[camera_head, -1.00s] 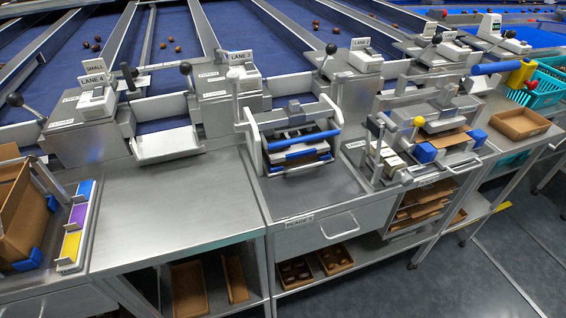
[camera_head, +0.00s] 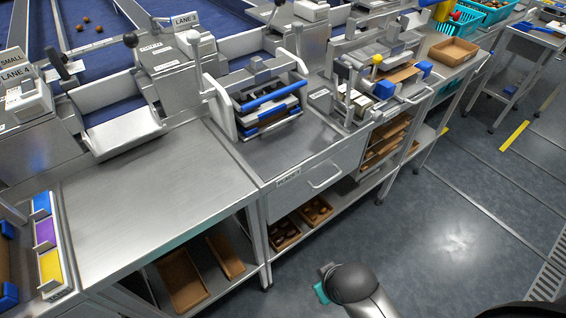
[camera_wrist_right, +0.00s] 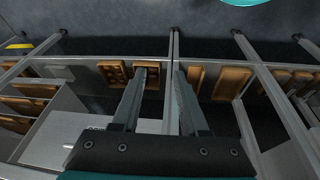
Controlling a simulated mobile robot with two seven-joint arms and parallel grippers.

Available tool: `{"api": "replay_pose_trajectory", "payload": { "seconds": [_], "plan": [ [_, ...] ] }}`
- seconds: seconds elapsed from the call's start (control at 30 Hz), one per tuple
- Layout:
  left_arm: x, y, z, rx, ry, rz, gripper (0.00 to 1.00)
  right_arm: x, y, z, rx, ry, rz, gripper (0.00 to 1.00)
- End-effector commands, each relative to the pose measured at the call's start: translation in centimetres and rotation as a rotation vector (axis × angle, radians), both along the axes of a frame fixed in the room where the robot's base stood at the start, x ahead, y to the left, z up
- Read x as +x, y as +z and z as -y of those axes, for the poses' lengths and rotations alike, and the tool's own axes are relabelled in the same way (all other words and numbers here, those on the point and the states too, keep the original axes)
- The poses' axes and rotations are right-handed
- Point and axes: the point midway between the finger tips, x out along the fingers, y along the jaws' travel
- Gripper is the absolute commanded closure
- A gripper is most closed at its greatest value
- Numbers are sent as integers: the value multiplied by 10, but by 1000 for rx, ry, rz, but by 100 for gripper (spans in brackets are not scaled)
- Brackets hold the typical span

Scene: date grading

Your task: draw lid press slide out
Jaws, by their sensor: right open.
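In the head view, a press-like fixture with pale side plates and blue bars (camera_head: 268,100) stands on the steel bench. To its right is a second fixture with a yellow knob (camera_head: 377,60). I cannot tell which is the lid press. A shut drawer front (camera_head: 300,190) with a bar handle (camera_head: 325,179) lies below the first fixture. In the right wrist view, my right gripper (camera_wrist_right: 160,76) is open, its fingers apart with nothing seen between them. A dark rounded link of my arm (camera_head: 355,284) shows at the bottom of the head view. My left gripper is out of view.
Brown trays with dark pieces (camera_head: 316,210) sit on the shelf under the drawer. They also show beyond my fingers in the right wrist view (camera_wrist_right: 115,72). A steel bench top (camera_head: 150,190) is clear at left. The floor (camera_head: 450,230) is open at right.

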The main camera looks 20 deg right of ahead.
Motion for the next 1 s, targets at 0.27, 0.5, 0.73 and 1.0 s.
{"api": "replay_pose_trajectory", "payload": {
  "seconds": [0.27, 0.5, 0.73, 1.0],
  "plan": [
    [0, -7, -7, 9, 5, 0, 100, 88, 96, 20, -266, 292, 361, 56],
    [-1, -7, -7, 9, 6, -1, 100, 168, 154, 25, -699, 643, 669, 56],
    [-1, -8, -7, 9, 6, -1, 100, 209, 191, 12, -1045, 883, 828, 56],
    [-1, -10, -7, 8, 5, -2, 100, 224, 197, 8, -1130, 936, 860, 56]
  ]
}}
